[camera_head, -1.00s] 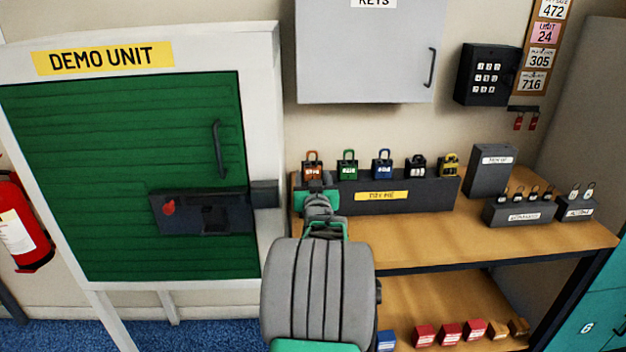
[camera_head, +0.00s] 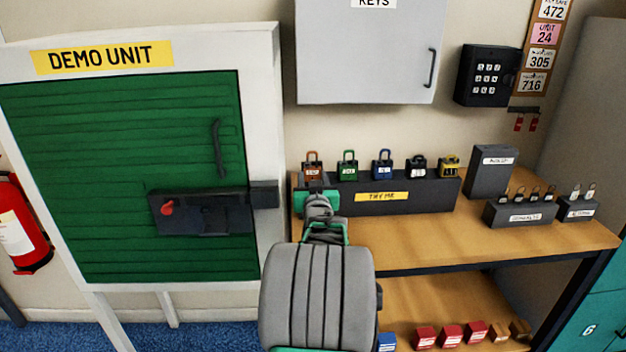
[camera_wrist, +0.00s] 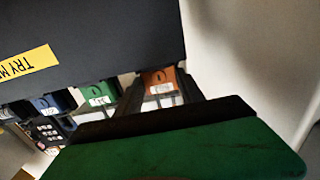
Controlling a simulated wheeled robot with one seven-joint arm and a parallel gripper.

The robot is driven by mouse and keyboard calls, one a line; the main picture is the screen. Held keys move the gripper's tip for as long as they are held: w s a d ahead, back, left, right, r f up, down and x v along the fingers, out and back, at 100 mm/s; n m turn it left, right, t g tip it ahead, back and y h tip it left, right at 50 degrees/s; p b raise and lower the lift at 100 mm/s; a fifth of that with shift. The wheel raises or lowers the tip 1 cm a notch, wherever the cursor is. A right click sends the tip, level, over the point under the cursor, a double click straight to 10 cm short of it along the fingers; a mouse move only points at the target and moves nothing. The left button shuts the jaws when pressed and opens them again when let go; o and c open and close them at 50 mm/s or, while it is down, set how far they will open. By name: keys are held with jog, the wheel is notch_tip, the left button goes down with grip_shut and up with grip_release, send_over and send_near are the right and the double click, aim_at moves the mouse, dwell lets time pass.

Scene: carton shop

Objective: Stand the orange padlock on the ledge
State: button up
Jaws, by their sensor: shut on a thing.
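The orange padlock (camera_head: 312,171) stands upright at the left end of the row on the dark "TRY ME" block (camera_head: 420,194). My gripper (camera_head: 314,187) reaches it from the front and is shut on it. In the wrist view the orange padlock (camera_wrist: 158,78) shows between the two dark fingers. My gripper hides its lower part in the head view. Whether it touches the block's top cannot be told. I cannot tell which surface is the ledge; a dark lock housing (camera_head: 190,213) with a red knob sticks out from the green door.
Green (camera_head: 347,170), blue (camera_head: 382,169), black (camera_head: 416,169) and yellow (camera_head: 449,169) padlocks stand along the block, the green one nearest. A dark box (camera_head: 491,172) and small padlock stands are to the right. The bench front (camera_head: 430,240) is clear.

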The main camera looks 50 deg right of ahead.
jog(key=shift+c, duration=0.9)
jog(key=shift+r+b, duration=0.3)
jog(key=shift+r, duration=0.05)
jog(key=shift+b, duration=0.5)
dwell(0.4)
jog(key=b+v, duration=0.2)
jog(key=v, duration=0.5)
jog(key=shift+s+a, duration=0.2)
dwell(0.7)
dwell(0.4)
jog(key=shift+s, duration=0.1)
dwell(0.4)
